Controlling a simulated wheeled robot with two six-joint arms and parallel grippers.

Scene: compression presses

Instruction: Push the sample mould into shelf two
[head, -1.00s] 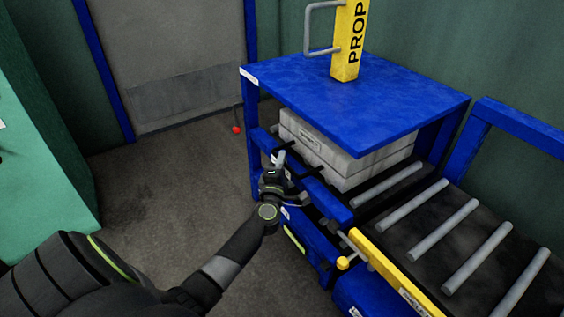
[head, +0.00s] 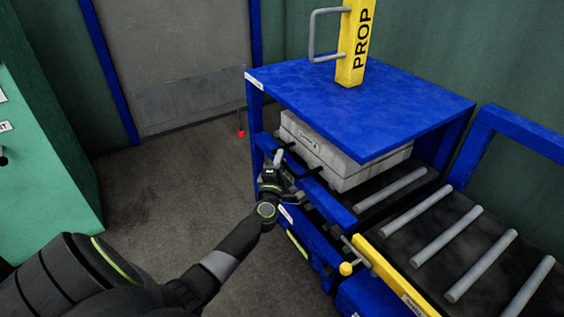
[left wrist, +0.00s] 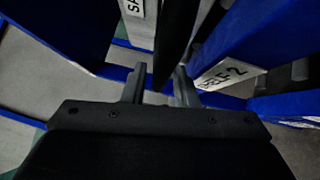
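The sample mould, a grey block (head: 318,148) with a small label and black handles on its near side, lies under the blue top of the stand, at the upper-left end of the rollers. My left gripper (head: 284,182) is at its near side by the black handles (head: 306,170). In the left wrist view my left gripper's fingers (left wrist: 160,86) are apart with a dark bar (left wrist: 172,42) between them; whether they clamp it is unclear. A blue beam (left wrist: 250,45) beside them carries a label (left wrist: 230,73) ending in "2". My right gripper is not seen.
The blue stand top (head: 400,95) covers the mould from above, with a yellow PROP post (head: 354,45) on it. Bare rollers (head: 445,235) lie to the right, edged by a yellow bar (head: 385,270). Open floor (head: 150,200) lies left.

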